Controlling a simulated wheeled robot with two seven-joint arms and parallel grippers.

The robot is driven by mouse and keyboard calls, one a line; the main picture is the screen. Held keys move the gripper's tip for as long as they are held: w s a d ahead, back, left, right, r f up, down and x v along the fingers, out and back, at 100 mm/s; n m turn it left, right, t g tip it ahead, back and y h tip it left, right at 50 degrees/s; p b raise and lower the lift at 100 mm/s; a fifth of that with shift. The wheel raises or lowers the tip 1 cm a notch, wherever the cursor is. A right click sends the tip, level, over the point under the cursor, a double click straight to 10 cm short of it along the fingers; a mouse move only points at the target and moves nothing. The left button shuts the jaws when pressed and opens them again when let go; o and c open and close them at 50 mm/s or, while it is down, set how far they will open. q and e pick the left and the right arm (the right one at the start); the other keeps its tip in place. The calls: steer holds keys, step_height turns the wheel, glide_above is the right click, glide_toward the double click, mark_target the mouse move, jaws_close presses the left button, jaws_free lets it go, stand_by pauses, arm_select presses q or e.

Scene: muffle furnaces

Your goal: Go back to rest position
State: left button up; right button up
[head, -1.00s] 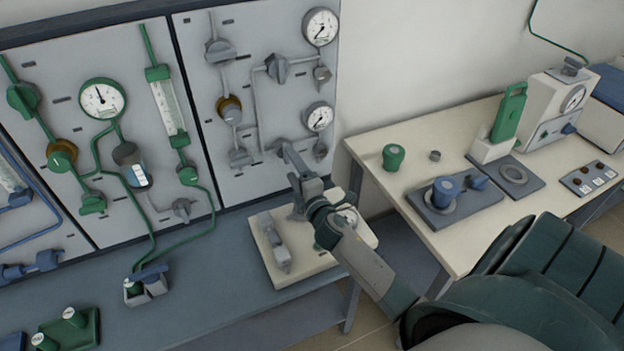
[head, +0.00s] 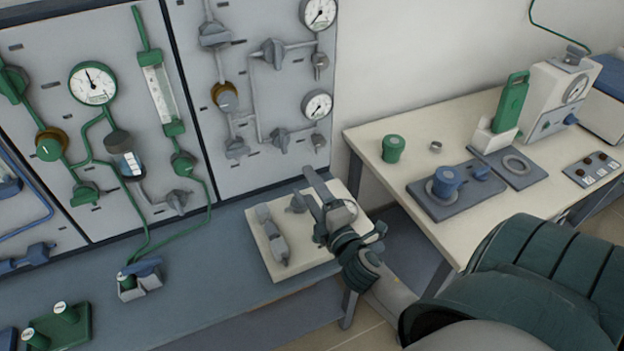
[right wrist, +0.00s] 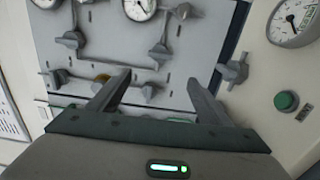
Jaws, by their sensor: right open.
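My right gripper (head: 314,188) is in the middle of the head view, above the pale board on the bench and in front of the grey valve panel (head: 262,100). Its two fingers stand apart with nothing between them; they also show in the right wrist view (right wrist: 158,84), pointing toward the panel. No contact with the panel shows. My right arm comes in from the lower right. My left gripper is not in the head view.
The pale board (head: 274,268) with grey fittings lies below the right gripper. A cream table (head: 395,185) on the right holds a green knob (head: 393,149), a blue-knobbed plate (head: 440,208) and a white instrument (head: 545,100). The bench (head: 205,290) is clear at front centre.

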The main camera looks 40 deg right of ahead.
stand_by(0.7)
steer(key=s+a+f+m+g, duration=0.3)
steer(key=s+f+m+g, duration=0.4)
steer(key=s+f+m, duration=0.25)
steer(key=s+a+f+m+g+y, duration=0.2)
steer(key=s+a+f+g, duration=0.2)
steer(key=s+a, duration=0.3)
steer(key=s+a+f+m+g+y, duration=0.25)
steer(key=s+a, duration=0.25)
steer(key=s, duration=0.5)
step_height(320, 180, down, 30)
steer(key=s+f+g, duration=0.1)
steer(key=g, duration=0.1)
steer(key=s+d+f+n+g+b, duration=0.1)
steer(key=s+d+f, duration=0.1)
steer(key=s+f, duration=1.4)
steer(key=shift+s+d+f, duration=0.25)
steer(key=shift+s+d, duration=0.15)
steer(key=shift+s, duration=0.5)
steer(key=shift+h, duration=0.25)
